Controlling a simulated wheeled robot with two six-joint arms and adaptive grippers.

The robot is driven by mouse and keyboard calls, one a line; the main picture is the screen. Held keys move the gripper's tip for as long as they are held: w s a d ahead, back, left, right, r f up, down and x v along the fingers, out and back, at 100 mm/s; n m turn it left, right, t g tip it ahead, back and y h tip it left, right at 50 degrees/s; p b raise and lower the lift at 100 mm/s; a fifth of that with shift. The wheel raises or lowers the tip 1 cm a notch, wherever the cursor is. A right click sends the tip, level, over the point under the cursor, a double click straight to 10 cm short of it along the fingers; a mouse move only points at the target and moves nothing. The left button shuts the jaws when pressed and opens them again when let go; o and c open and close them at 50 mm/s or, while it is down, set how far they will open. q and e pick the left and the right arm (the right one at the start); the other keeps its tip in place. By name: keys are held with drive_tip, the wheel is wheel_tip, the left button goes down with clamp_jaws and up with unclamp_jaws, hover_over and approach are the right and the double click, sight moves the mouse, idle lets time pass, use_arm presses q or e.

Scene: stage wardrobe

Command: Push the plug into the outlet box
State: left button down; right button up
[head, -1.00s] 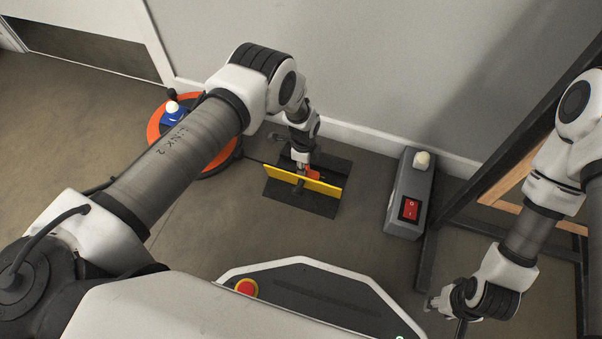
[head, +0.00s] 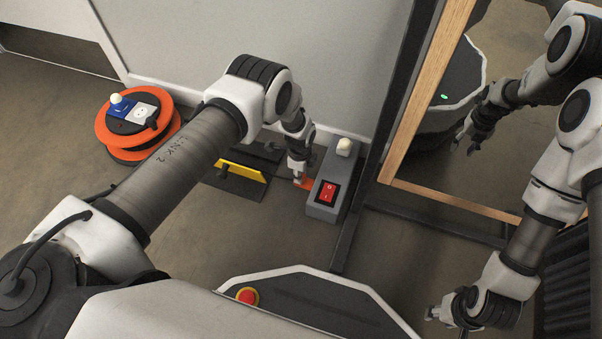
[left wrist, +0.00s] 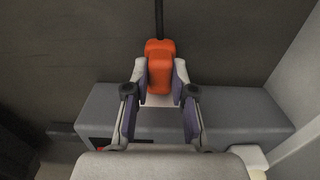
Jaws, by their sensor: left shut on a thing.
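The orange plug (left wrist: 159,65) is between the fingers of my left gripper (left wrist: 160,92) in the left wrist view, its dark cable running away at the top. In the head view my left gripper (head: 298,178) is low by the left side of the grey outlet box (head: 318,212). The orange plug (head: 305,184) shows there as a small patch beside the box. The box has a red switch and a white knob on top. Whether the plug touches the box or a socket is hidden. My right gripper (head: 434,312) is at the lower right, its fingers partly hidden.
A yellow plate on a black base (head: 240,171) stands left of the box. An orange cable reel (head: 112,127) is farther left. A wood-framed mirror (head: 425,85) stands right of the box, reflecting my body. Open floor lies in front.

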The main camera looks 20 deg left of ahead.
use_arm(q)
drive_tip(key=shift+d, duration=0.2)
drive_tip(key=c, duration=1)
unclamp_jaws()
drive_tip(key=shift+d, duration=0.15)
drive_tip(key=shift+o, duration=0.2)
wheel_tip(320, 180, up, 12)
